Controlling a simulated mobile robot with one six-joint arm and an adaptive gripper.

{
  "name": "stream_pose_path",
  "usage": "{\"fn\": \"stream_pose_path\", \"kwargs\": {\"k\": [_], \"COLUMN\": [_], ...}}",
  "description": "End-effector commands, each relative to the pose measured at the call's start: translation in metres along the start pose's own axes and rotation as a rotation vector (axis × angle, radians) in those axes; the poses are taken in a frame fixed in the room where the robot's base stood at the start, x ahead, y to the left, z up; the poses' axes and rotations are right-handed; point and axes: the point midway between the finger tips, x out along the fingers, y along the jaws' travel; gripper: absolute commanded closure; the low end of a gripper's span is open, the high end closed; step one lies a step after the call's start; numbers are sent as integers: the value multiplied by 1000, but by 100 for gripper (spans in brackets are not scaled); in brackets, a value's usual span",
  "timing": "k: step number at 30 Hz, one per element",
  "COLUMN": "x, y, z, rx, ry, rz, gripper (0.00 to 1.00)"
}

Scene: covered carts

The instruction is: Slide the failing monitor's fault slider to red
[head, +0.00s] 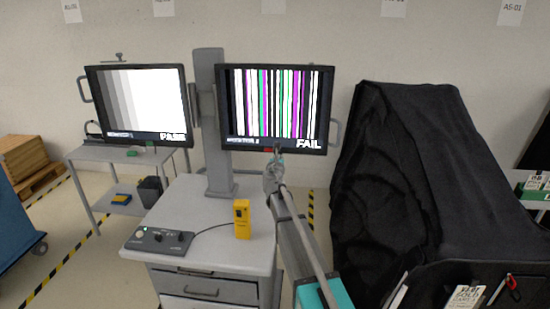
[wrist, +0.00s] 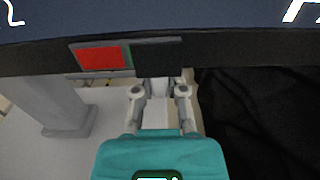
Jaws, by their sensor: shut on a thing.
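The failing monitor (head: 276,105), marked FAIL, shows coloured vertical stripes at the right of the twin-screen stand. Its fault slider (wrist: 158,52) is on the lower bezel, with a red patch (wrist: 101,58) showing at its left and a thin green strip beside it. My gripper (head: 277,155) is at the bottom edge of this monitor; in the wrist view my gripper (wrist: 160,92) is just below the slider's grey part, shut on the fault slider. The exact contact is partly hidden by the fingers and bezel. The other monitor (head: 138,100) shows grey bars and PASS.
The stand's cart (head: 190,200) carries a yellow device (head: 242,220) and a grey control box (head: 158,240). A black-covered cart (head: 410,170) stands close on the right of my arm. A grey side cart (head: 85,153) stands at the left.

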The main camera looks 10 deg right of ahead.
Motion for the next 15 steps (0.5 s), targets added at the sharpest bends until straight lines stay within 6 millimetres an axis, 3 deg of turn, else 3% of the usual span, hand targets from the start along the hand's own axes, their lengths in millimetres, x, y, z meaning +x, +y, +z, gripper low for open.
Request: {"fn": "stream_pose_path", "kwargs": {"k": [1,2,7,15], "x": [2,2,1,-1], "y": [-3,-2,1,5], "z": [0,0,0,0], "rx": [-1,-1,-1,0], "ry": [0,0,0,0], "rz": [-8,-8,-4,2], "gripper": [100,78,46,46]}}
